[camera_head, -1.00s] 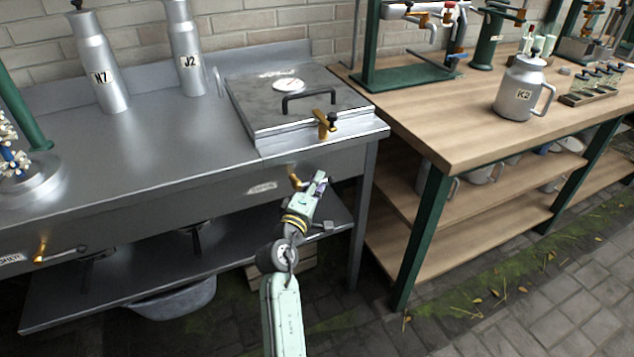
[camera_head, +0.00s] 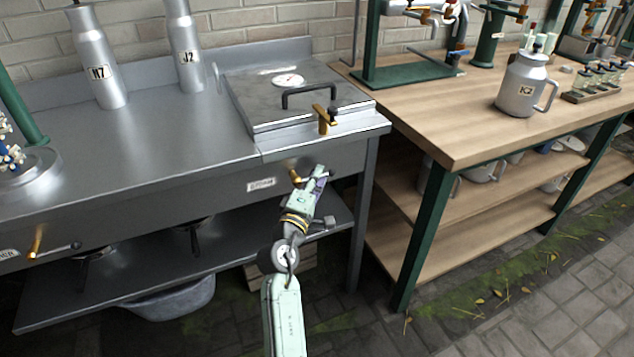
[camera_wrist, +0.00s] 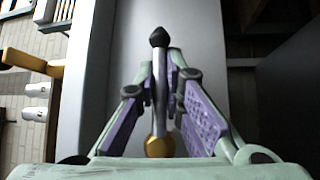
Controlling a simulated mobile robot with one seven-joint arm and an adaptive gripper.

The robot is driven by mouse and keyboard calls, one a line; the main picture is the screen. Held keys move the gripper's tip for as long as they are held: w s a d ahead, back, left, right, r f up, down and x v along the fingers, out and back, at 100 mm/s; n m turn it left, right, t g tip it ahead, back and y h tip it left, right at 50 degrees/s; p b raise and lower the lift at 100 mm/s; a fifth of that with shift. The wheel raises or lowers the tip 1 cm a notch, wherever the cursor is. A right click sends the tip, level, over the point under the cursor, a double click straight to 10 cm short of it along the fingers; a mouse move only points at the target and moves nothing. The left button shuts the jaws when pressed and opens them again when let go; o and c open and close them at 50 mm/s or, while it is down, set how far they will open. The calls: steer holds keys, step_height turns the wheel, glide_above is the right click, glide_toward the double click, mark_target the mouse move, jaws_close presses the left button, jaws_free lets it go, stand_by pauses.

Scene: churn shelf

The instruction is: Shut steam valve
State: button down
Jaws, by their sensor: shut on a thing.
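A brass valve (camera_head: 295,175) sits on the front panel of the steel bench, below the lidded box. A small label (camera_head: 261,184) beside it is too small to read surely. My gripper (camera_head: 318,180) is at this valve. In the wrist view, its purple-padded fingers (camera_wrist: 163,95) are on both sides of the valve's metal lever (camera_wrist: 160,85), shut on it. The lever's dark tip (camera_wrist: 158,37) sticks out beyond the fingers, and its brass base (camera_wrist: 160,147) shows between them. In the head view, the gripper hides most of the lever.
A brass tap (camera_head: 325,118) is on the lidded box (camera_head: 300,98) above. Another brass valve with a lever (camera_head: 38,240) is on the panel at far left. The wooden table (camera_head: 440,150) with a green leg (camera_head: 425,230) stands close on the right.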

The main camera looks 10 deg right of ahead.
steer(key=c, duration=1.7)
jaws_free()
steer(key=v, duration=1.2)
